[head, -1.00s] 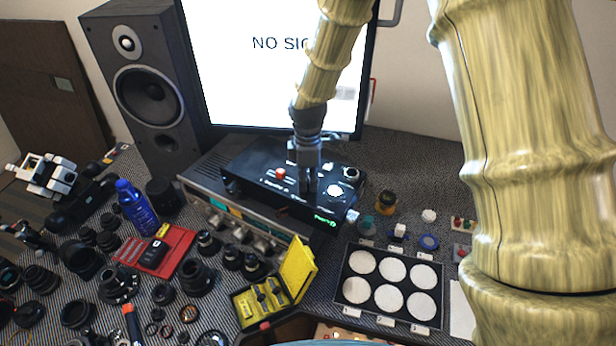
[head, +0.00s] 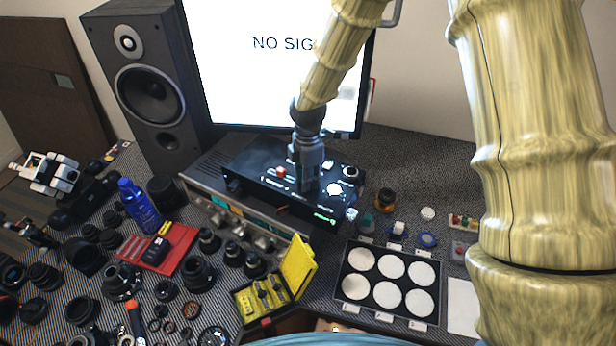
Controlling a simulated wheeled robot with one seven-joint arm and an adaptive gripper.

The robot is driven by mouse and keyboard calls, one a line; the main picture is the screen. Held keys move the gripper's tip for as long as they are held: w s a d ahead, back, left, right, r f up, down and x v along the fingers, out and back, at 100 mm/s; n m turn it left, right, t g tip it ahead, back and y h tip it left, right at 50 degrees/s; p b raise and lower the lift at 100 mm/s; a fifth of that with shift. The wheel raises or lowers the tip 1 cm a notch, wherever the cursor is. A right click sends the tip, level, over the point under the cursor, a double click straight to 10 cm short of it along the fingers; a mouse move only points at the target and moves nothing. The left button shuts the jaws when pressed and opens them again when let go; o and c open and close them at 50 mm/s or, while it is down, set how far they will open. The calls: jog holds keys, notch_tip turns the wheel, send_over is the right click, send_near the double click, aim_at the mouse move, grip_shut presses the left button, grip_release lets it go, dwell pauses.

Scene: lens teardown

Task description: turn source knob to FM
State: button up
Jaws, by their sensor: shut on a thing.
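My gripper (head: 308,187) points down onto the top of a black control box (head: 262,168). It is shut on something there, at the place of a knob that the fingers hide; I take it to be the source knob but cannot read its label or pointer. The box has a red button (head: 280,172), a white round knob (head: 335,189) and a dark round knob (head: 349,171) on its top. A small green lit text shows on its front right edge. The box rests on a silver receiver (head: 215,196) with several front knobs.
A monitor (head: 230,60) stands close behind the box, and a speaker (head: 150,85) stands at left. A yellow case (head: 299,268), a tray with white discs (head: 347,308), and many lens parts crowd the front.

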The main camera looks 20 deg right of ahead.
jog(key=o, duration=1.1)
jog(key=shift+c, duration=0.2)
jog(key=shift+r, duration=0.1)
notch_tip(320, 180, up, 12)
